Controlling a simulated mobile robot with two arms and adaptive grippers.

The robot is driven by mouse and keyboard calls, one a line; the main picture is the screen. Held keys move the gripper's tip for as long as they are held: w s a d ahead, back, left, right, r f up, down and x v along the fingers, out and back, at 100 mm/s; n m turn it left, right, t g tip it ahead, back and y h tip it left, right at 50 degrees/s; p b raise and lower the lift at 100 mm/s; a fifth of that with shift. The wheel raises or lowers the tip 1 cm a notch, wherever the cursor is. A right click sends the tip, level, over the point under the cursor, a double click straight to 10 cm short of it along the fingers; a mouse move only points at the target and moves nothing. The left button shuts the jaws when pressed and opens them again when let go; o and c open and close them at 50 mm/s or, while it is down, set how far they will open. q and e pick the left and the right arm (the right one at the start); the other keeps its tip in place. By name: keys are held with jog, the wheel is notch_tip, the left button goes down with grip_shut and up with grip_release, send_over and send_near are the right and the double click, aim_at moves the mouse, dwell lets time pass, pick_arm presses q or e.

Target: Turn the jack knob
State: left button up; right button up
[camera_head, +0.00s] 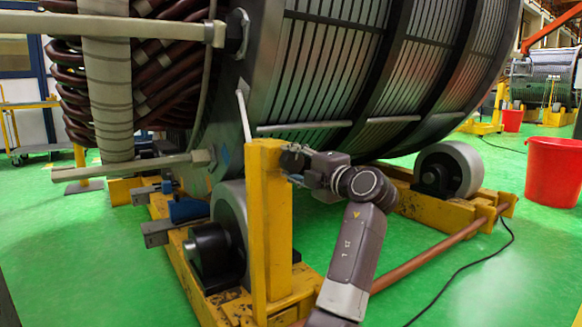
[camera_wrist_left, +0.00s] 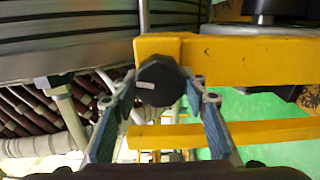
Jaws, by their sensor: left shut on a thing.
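The jack knob (camera_wrist_left: 160,80) is dark and round with a pale mark. It sits at the end of a yellow post (camera_wrist_left: 250,58) in the left wrist view. My left gripper (camera_wrist_left: 161,92) has its blue-padded fingers on both sides of the knob and is shut on it. In the head view my left gripper (camera_head: 300,163) is at the top of the upright yellow post (camera_head: 265,215), and the knob is hard to make out there. My right gripper is in neither view.
The large stator (camera_head: 350,75) rests on rollers (camera_head: 232,225) in a yellow cradle just behind my gripper. A copper-coloured bar (camera_head: 430,255) runs along the cradle's front. A black cable (camera_head: 470,265) lies on the green floor. A red bucket (camera_head: 553,172) stands at the right.

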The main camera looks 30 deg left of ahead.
pick_arm(q)
jog(key=shift+f+n+b, duration=0.1)
jog(key=shift+n+b, duration=0.2)
jog(key=shift+n, duration=0.9)
jog(key=o, duration=1.2)
jog(key=shift+c, duration=0.2)
jog(key=v, duration=1.2)
